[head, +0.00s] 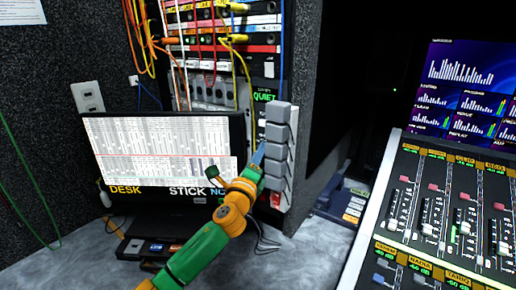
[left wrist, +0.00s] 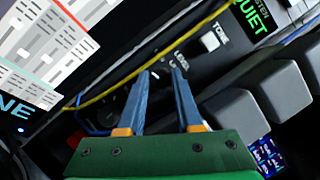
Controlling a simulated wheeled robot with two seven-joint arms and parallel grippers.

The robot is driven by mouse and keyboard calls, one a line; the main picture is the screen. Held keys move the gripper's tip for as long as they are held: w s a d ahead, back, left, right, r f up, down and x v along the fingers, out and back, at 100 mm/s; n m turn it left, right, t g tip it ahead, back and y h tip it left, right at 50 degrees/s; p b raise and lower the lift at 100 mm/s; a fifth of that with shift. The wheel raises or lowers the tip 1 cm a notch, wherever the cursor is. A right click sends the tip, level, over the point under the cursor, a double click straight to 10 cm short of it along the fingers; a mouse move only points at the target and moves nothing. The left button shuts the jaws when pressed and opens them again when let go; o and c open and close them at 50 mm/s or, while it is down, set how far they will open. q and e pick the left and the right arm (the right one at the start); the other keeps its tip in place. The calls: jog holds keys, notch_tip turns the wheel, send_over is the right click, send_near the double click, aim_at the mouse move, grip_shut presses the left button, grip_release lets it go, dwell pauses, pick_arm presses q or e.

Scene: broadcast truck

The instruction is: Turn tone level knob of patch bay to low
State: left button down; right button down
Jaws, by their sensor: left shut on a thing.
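The dark panel (left wrist: 187,67) with the printed words TONE and LEVEL is close up in the left wrist view. A white square button (left wrist: 210,42) is under TONE. My left gripper (left wrist: 160,70) has its blue fingertips at the panel, beside the word LEVEL. It is shut on the tone level knob, which is mostly hidden between the tips, so its setting cannot be read. In the head view my left gripper (head: 258,157) reaches the lower right part of the rack, below the green QUIET display (head: 264,97). My right gripper is not in view.
A stack of grey blocks (head: 279,150) stands right beside my left gripper. A monitor (head: 160,145) is to its left. Several coloured cables hang in front of the rack, and a yellow cable (left wrist: 115,88) passes close to the fingers. A mixing console (head: 440,220) is at right.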

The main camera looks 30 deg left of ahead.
pick_arm(q)
jog(key=n+g+p, duration=0.1)
jog(key=n+p, duration=0.3)
jog(key=p, duration=0.2)
jog(key=n+g+h+p, duration=0.1)
jog(key=n+g+p, duration=0.1)
jog(key=n+p, duration=0.3)
jog(key=n+g+h+p, duration=0.1)
jog(key=n+g+p, duration=0.1)
jog(key=n+p, duration=0.2)
jog(key=shift+r+n+p, duration=0.35)
jog(key=shift+n+p, duration=0.05)
jog(key=shift+p, duration=1.1)
jog(key=c, duration=0.9)
grip_release()
jog(key=shift+a, duration=0.1)
jog(key=shift+o, duration=0.2)
jog(key=v, duration=0.7)
jog(key=shift+p, duration=0.3)
